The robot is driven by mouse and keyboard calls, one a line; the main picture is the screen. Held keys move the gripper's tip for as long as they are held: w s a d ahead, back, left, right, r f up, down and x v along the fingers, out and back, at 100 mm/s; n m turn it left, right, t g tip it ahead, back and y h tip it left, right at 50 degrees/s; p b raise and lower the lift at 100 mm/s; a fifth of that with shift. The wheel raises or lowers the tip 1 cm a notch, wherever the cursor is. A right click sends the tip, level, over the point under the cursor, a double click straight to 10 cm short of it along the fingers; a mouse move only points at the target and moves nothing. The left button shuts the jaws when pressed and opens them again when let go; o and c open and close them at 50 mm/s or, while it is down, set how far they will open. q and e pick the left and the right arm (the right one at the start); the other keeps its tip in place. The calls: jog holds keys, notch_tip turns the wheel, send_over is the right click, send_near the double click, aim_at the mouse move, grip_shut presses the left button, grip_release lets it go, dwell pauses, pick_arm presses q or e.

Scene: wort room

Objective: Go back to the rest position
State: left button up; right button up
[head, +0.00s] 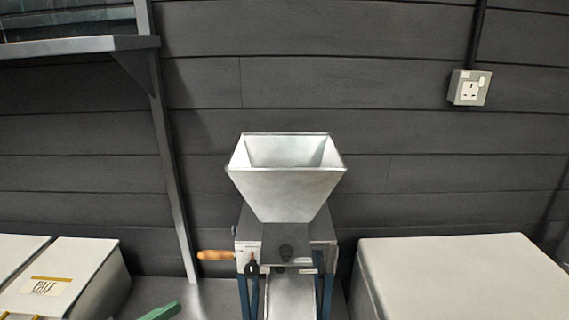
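Neither of my grippers shows in the head view, and no part of my arms can be made out. The main thing in front of me is a mill with a square metal hopper (286,190) on top. The hopper's open mouth faces up, and no contents can be seen in it. Below it are a metal body (290,248), a chute (293,297) and blue legs. A wooden handle (215,255) sticks out to the left of the mill.
A large pale box (460,280) stands at the right. Pale boxes (65,278), one with a label, stand at the lower left. A green object (160,311) lies between them and the mill. A shelf (80,46) and a wall socket (468,88) are on the dark plank wall.

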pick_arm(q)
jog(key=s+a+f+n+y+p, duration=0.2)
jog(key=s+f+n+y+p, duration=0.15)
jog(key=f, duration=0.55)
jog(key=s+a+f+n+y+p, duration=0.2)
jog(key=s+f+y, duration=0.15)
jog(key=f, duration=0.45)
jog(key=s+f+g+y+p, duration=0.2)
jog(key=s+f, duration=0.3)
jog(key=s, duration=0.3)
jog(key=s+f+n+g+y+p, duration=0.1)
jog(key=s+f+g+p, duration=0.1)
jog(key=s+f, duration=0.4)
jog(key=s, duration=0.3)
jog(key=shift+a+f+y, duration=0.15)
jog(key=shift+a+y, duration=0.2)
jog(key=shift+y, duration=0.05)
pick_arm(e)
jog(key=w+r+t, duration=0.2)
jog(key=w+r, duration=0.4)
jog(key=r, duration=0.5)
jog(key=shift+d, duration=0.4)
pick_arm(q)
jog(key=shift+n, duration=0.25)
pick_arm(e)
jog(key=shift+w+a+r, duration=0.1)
